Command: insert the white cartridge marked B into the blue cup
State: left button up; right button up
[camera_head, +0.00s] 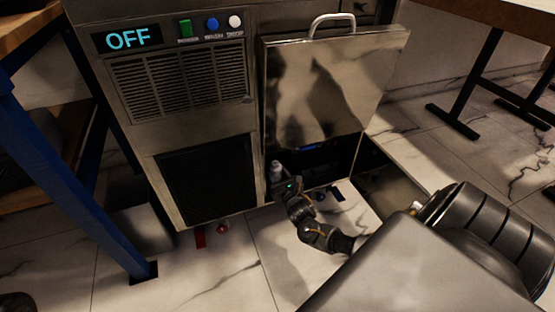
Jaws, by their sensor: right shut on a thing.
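My right gripper (280,180) is low at the front of the steel machine, by the dark opening under the raised steel panel. It is shut on a small pale cylinder (277,168), which looks like the white cartridge; its top shows above the fingers and no letter B can be read. A small blue patch (318,147) shows inside the dark opening, to the right of the cylinder. I cannot tell whether it is the blue cup. My left gripper is not in view.
The machine's display (128,39) reads OFF, with green, blue and white buttons beside it. The steel panel (325,85) with a handle stands above the opening. A blue table leg (70,190) is at left. Dark table legs (470,80) stand at far right.

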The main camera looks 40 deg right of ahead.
jog(key=shift+f, duration=0.35)
jog(key=o, duration=1.2)
jog(key=shift+o, duration=0.2)
jog(key=shift+r, duration=0.1)
